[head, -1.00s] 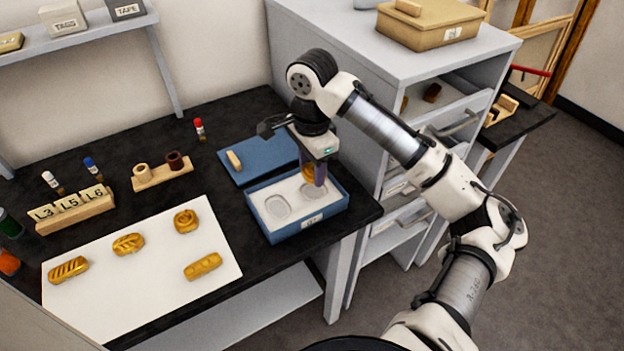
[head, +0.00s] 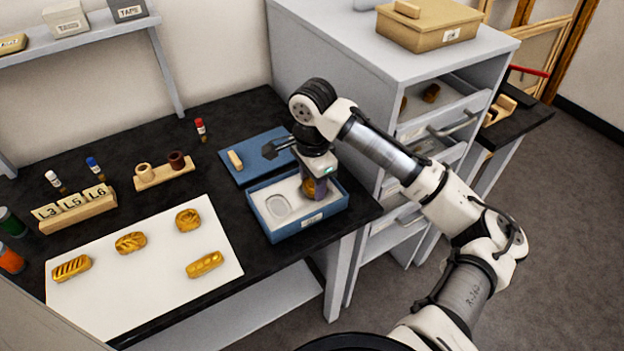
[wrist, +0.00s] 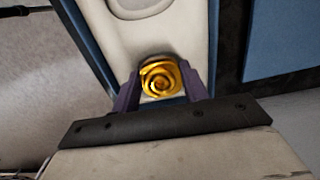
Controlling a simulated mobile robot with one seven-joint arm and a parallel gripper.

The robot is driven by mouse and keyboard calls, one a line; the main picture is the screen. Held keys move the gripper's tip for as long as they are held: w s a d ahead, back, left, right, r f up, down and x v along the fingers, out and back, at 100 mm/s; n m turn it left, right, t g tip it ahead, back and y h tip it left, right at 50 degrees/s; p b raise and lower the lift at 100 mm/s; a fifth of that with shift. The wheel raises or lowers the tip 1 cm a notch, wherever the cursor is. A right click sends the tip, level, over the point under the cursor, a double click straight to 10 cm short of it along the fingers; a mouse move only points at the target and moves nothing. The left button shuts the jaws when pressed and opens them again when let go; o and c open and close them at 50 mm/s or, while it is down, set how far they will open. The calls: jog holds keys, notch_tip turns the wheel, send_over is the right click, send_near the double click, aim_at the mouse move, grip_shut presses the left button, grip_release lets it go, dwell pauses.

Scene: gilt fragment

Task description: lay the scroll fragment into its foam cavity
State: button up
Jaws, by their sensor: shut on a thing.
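My gripper (head: 317,188) is shut on a gold scroll fragment (head: 309,187), low over the right part of the open blue box (head: 290,232). The wrist view shows the fragment's spiral face (wrist: 161,79) between the two purple fingers. The box holds pale foam (head: 262,194). Its left cavity (head: 277,205) is oval and empty, and part of it shows at the top of the wrist view (wrist: 138,6). The cavity on the right is hidden under my gripper and the fragment. I cannot tell whether the fragment touches the foam.
The blue lid (head: 262,150) lies behind the box with a small wooden piece (head: 235,160) on it. Several gold fragments lie on the white sheet (head: 140,285) at left. A grey drawer cabinet (head: 400,70) stands close at right. The black bench between sheet and box is clear.

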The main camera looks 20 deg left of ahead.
aim_at(312, 183)
jog(key=shift+s+f, duration=0.2)
jog(key=shift+f, duration=0.45)
jog(key=o, duration=1)
jog(key=shift+f, duration=0.1)
jog(key=r, duration=0.4)
jog(key=r+b, duration=0.1)
jog(key=r, duration=0.8)
jog(key=shift+w+r, duration=0.25)
